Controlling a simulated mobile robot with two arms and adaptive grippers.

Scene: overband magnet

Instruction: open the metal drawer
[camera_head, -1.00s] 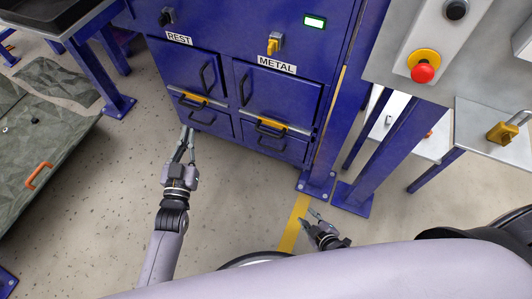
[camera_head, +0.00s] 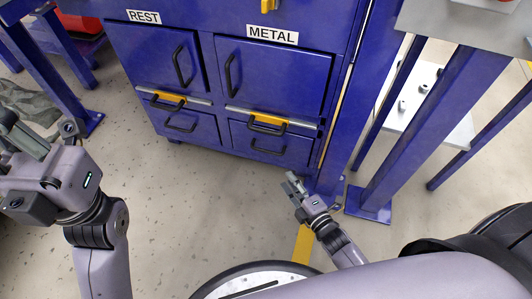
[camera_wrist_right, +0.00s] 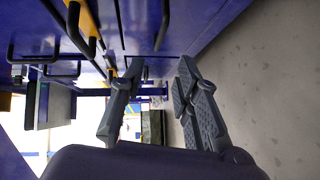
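The metal drawer (camera_head: 291,146) is a blue front low in the blue cabinet, under the METAL label (camera_head: 272,34). It looks shut, with a black bar handle (camera_head: 268,151). Just above it are a yellow strip (camera_head: 272,119) and another black handle (camera_head: 265,128). My right gripper (camera_head: 292,179) is below and slightly right of the drawer front, apart from the handles. In the right wrist view its two fingers (camera_wrist_right: 160,66) are spread with nothing between them. My left gripper (camera_head: 12,130) is at the left edge, far from the drawer; its finger gap is unclear.
The REST door (camera_head: 150,55) and its lower drawer (camera_head: 189,125) are left of the metal column and look shut. A blue post (camera_head: 430,125) with a foot plate stands on the right. The floor (camera_head: 195,205) before the cabinet is clear.

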